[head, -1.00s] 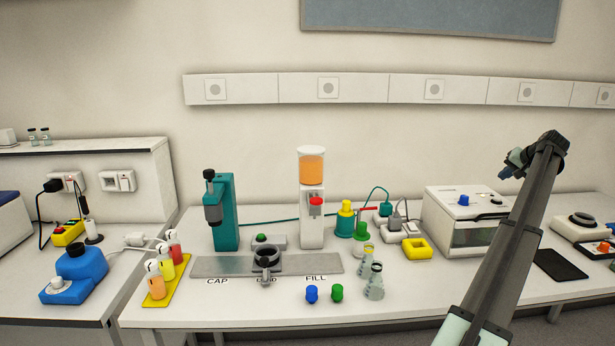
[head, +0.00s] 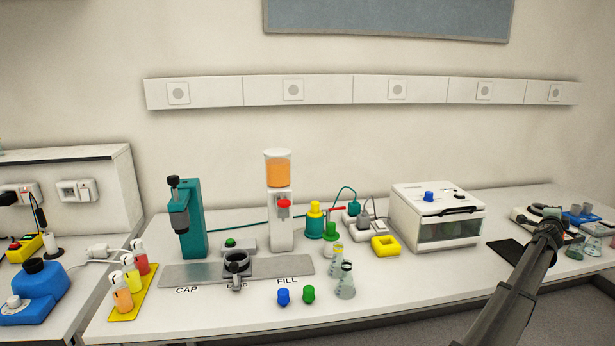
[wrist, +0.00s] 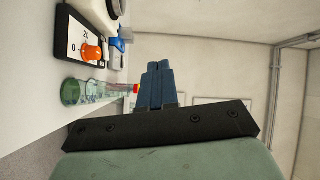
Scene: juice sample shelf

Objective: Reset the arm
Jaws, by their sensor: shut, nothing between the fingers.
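My gripper (wrist: 158,84) shows in the wrist view as two blue fingers pressed together with nothing between them. It points out over the bench, beside a group of glass vessels (wrist: 88,91) and a device with an orange knob (wrist: 92,53). In the head view my arm reaches up from the lower right to a bend over the right part of the bench. The gripper itself is hard to make out there, behind or beyond the bend.
Flasks (head: 575,249) and a scale-like device (head: 540,214) stand near my arm at the right. A white box machine (head: 437,216) stands left of it. Two flasks (head: 345,284), two caps (head: 283,296) and bottles on a yellow tray (head: 152,293) are further left.

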